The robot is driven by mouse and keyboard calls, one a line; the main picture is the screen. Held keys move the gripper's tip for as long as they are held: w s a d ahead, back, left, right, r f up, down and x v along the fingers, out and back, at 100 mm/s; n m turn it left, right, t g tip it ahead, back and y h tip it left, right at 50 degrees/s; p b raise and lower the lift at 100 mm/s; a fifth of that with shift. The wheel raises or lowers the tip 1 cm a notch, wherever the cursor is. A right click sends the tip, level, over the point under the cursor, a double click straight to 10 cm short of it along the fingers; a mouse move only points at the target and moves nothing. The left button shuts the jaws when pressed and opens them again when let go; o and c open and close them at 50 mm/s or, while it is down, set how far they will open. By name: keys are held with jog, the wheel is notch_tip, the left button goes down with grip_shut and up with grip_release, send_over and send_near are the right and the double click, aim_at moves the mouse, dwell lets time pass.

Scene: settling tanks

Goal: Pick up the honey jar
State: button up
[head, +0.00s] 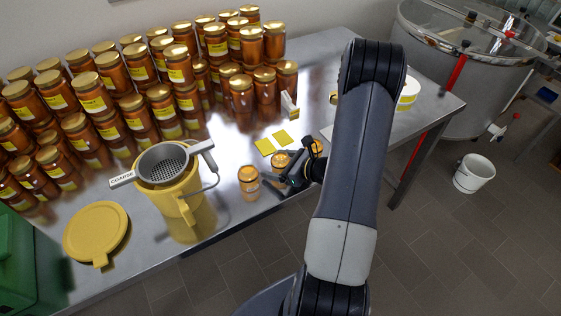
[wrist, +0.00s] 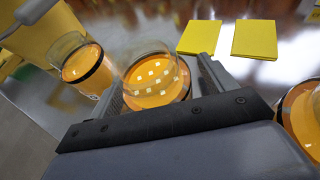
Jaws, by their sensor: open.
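A small jar of orange honey with clear glass above it stands between the fingers of my gripper (wrist: 162,76) in the wrist view; this honey jar (wrist: 155,92) is near the middle. In the head view the same jar (head: 280,159) shows just behind my gripper (head: 275,175), partly hidden. The fingers are open, one on each side of it; contact cannot be told. A second small honey jar (head: 249,181) stands to the left, also seen in the wrist view (wrist: 83,64). A third (wrist: 302,112) is cut off at the right edge.
Yellow label pads (head: 273,142) lie behind the small jars. A yellow pail (head: 170,190) with a sieve (head: 163,163) and a yellow lid (head: 97,234) stand left. Several stacked gold-lidded jars (head: 135,115) fill the back. A steel tank (head: 450,80) stands right.

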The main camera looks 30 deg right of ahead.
jog(key=shift+w+a+f, duration=0.1)
jog(key=shift+w, duration=0.05)
jog(key=shift+c, duration=0.5)
jog(key=c, duration=1.1)
jog(key=shift+c, duration=0.2)
